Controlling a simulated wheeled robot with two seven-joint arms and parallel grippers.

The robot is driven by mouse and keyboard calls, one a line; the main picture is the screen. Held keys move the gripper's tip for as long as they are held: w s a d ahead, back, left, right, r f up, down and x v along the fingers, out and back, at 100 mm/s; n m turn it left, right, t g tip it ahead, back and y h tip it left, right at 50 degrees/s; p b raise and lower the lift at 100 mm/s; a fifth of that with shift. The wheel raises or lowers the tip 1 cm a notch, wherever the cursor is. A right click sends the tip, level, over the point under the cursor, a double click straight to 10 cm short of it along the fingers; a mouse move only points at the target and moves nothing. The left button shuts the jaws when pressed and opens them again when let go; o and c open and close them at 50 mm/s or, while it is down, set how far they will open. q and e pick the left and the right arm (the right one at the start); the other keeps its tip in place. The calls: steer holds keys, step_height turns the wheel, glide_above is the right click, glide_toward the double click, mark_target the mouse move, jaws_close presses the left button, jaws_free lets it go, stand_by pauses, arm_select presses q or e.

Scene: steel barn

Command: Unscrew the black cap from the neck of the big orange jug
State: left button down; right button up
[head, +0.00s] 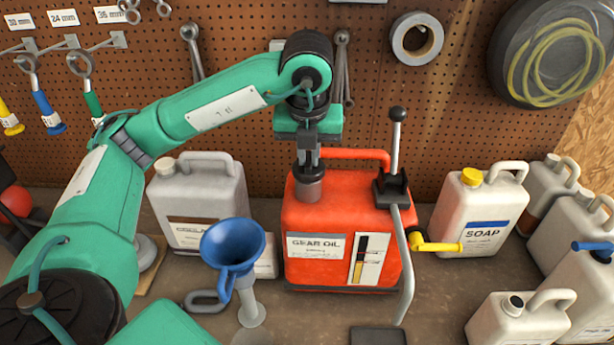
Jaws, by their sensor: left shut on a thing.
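The big orange jug (303,222), labelled GEAR OIL, stands upright on the bench in the middle of the head view. The dark cap (309,190) is at the jug's top left corner, where the neck is. My left gripper (309,170) comes down from above and is shut on the cap, fingers pointing down. The neck itself is hidden by the cap and fingers, so I cannot tell how far the cap sits on it. My right gripper is not in view.
A black lever pump (391,188) with a grey pipe stands at the jug's right. A blue funnel (232,245) on a stand is front left. A grey coolant jug (200,205) is behind it. A white soap jug (478,212) and several others stand right. A pegboard (255,30) closes the back.

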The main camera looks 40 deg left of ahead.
mark_target(308, 160)
arm_select(q)
steer(key=shift+w+p+v, duration=0.25)
steer(key=shift+p+v, duration=0.55)
steer(key=shift+v, duration=0.3)
steer(key=shift+a+r, duration=0.15)
steer(key=shift+r, duration=0.05)
steer(key=p+v, duration=0.3)
steer(key=w+p+v, duration=0.1)
steer(key=shift+s+a+r, duration=0.1)
steer(key=shift+a+r, duration=0.15)
steer(key=shift+r, duration=0.25)
steer(key=shift+f, duration=0.15)
